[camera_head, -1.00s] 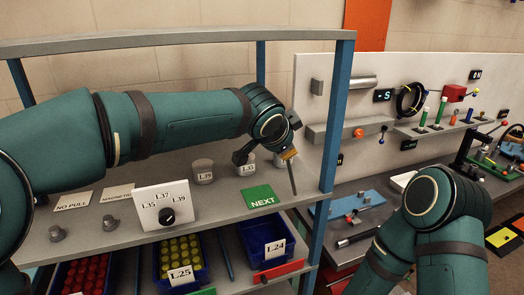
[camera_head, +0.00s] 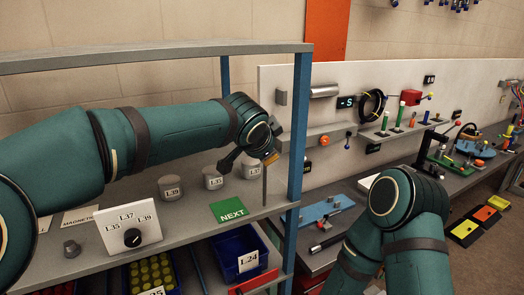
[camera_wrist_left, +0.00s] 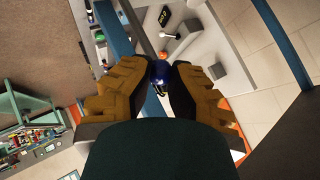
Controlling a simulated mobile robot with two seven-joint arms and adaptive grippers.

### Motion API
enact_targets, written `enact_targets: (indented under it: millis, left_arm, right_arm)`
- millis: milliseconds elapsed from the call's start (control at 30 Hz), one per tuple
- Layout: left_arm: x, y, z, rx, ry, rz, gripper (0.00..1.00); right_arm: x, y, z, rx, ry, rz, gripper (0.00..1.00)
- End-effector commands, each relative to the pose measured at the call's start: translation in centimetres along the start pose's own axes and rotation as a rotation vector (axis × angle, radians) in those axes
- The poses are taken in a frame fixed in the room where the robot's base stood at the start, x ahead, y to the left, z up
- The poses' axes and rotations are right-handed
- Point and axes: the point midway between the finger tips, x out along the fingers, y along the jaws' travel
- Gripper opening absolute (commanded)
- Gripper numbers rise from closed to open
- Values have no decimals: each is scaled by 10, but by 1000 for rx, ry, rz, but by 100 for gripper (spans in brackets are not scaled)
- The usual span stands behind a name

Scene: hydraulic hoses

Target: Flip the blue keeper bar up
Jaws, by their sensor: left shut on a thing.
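My left gripper (camera_head: 268,158) has orange-brown fingers and is beside the shelf's right post. It is shut on a thin grey rod (camera_head: 264,187) that hangs down from it over the shelf's right end. In the left wrist view its fingers close around a dark blue rounded piece (camera_wrist_left: 159,74), which looks like the rod's held end. I cannot pick out the blue keeper bar for certain. A blue plate (camera_head: 318,213) with a small red part lies on the bench, and a blue round fixture (camera_head: 476,149) stands farther right. My right arm bends at the lower right; its gripper does not show.
The shelf's blue post (camera_head: 298,140) stands between my left gripper and the bench. Labelled grey cups and a green NEXT card (camera_head: 231,210) are on the shelf. A white back panel (camera_head: 385,80) carries a black hose coil (camera_head: 372,105) and several fittings.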

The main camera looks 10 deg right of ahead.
Motion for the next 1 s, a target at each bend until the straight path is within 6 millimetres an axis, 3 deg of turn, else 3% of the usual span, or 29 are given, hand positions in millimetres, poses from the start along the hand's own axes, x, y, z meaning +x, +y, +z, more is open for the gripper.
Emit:
enact_targets:
  millis: [67, 100, 167, 200, 567, 667, 1000]
  left_arm:
    - [1, 2, -4, 3, 13, 2, 0]
    - [1, 2, -4, 3, 12, 2, 32]
    - [1, 2, -4, 3, 12, 2, 54]
    - [1, 2, -4, 3, 11, 2, 56]
    - [-5, 0, -3, 2, 8, -1, 56]
    - [-17, 0, -4, 2, 10, -1, 56]
    - [-84, 1, -4, 3, 10, -1, 56]
  right_arm:
    - [0, 0, 0, 0, 0, 0, 47]
    - [0, 0, 0, 0, 0, 0, 47]
    - [0, 0, 0, 0, 0, 0, 47]
    - [0, 0, 0, 0, 0, 0, 47]
    - [0, 0, 0, 0, 0, 0, 47]
    - [0, 0, 0, 0, 0, 0, 47]
    - [0, 0, 0, 0, 0, 0, 47]
